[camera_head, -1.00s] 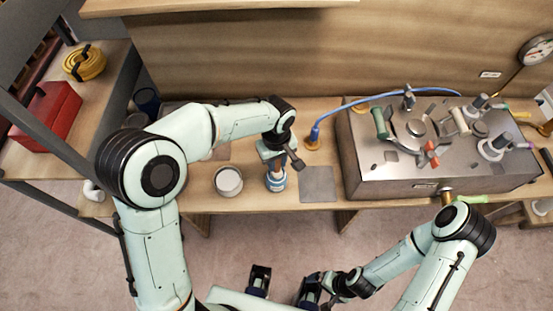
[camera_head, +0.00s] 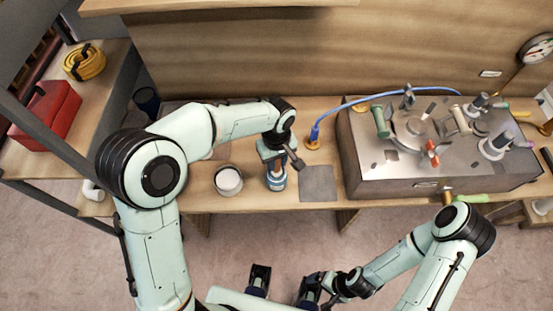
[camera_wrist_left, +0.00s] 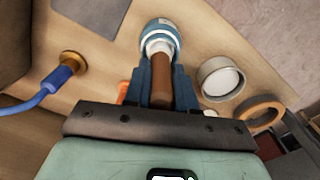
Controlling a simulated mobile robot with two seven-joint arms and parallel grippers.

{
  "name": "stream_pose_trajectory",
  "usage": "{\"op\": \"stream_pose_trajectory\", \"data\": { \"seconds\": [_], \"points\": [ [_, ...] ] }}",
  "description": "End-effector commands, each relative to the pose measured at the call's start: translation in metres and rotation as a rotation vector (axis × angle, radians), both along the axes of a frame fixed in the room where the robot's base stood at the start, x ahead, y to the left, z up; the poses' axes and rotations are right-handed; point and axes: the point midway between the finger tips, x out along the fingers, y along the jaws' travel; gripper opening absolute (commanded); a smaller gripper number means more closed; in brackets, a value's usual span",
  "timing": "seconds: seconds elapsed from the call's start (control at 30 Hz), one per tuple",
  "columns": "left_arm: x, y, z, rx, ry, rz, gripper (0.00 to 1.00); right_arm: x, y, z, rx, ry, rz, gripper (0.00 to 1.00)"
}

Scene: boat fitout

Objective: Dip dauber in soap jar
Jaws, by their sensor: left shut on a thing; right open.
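The dauber (camera_wrist_left: 160,80) has a brown handle and a pale head. My left gripper (camera_head: 273,163) is shut on its handle, and its fingers also show in the left wrist view (camera_wrist_left: 158,98). A blue jar with white bands (camera_head: 276,182) stands on the bench right below the left gripper; it also shows in the left wrist view (camera_wrist_left: 158,27). The dauber's pale head overlaps the jar's mouth and appears to be inside the rim; its depth is hidden. My right gripper (camera_head: 322,285) is open, low in front of the bench, away from the jar.
A round container with white contents (camera_head: 228,181) stands just left of the jar. A grey square mat (camera_head: 318,184) lies to its right. A blue hose (camera_head: 315,131) ends at a brass fitting behind it. A steel unit with several fittings (camera_head: 370,178) fills the bench's right side.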

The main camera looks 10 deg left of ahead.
Motion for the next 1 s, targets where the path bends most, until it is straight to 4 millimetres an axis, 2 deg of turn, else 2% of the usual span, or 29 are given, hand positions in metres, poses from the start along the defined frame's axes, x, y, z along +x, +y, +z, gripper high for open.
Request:
{"op": "stream_pose_trajectory", "data": {
  "seconds": [0.33, 1.0],
  "points": [
    [-0.001, 0.0, 0.003, 0.001, 0.003, 0.0, 0.0, 0.001, 0.0, 0.003, 0.0, -0.001, 0.0, 0.99],
    [0.0, 0.0, 0.058, 0.0, 0.0, 0.0, 0.0, 0.019, 0.0, 0.041, 0.0, -0.021, 0.0, 0.99]
  ]
}}
